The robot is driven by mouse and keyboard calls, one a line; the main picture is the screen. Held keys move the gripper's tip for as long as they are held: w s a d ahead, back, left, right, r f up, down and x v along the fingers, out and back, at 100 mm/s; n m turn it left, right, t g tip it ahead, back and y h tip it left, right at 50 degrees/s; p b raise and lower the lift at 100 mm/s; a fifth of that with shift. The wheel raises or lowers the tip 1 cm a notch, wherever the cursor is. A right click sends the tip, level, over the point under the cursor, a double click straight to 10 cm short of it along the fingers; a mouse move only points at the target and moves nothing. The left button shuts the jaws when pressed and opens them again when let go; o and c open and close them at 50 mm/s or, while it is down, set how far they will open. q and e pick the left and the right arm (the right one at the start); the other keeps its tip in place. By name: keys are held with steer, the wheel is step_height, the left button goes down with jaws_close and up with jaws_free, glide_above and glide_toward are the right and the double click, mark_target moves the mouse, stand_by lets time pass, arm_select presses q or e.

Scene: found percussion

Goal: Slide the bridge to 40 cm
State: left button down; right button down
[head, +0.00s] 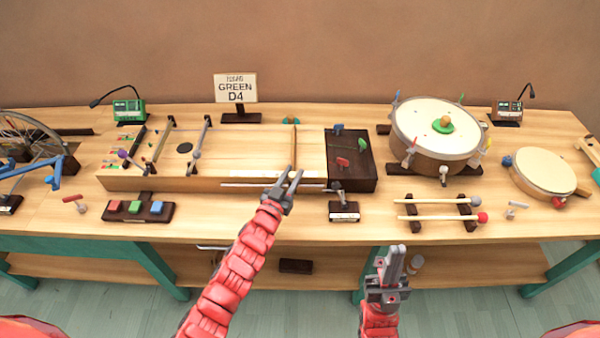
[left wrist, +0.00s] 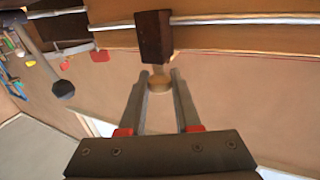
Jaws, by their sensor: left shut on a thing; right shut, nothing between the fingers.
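A long wooden string box (head: 240,150) lies on the bench, with a thin metal rail (head: 250,186) along its front side. My left gripper (head: 287,180) is at that rail, right of the box's middle, shut on a small round wooden knob (left wrist: 158,82). In the left wrist view the knob joins a dark block (left wrist: 153,35) on the rail (left wrist: 225,18); this appears to be the bridge's slider. A pale strip (head: 262,171) on the box's front edge has marks too small to read. My right gripper (head: 393,258) is shut and empty, in front of the bench.
A dark box (head: 352,160) with coloured levers adjoins the string box on the right. A small labelled stand (head: 344,212) is near my left gripper.

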arm_select(q)
steer(key=a+p, duration=0.2)
steer(key=a, duration=1)
steer(key=shift+a, duration=0.4)
steer(key=c, duration=0.6)
jaws_free()
steer(key=shift+s, duration=0.1)
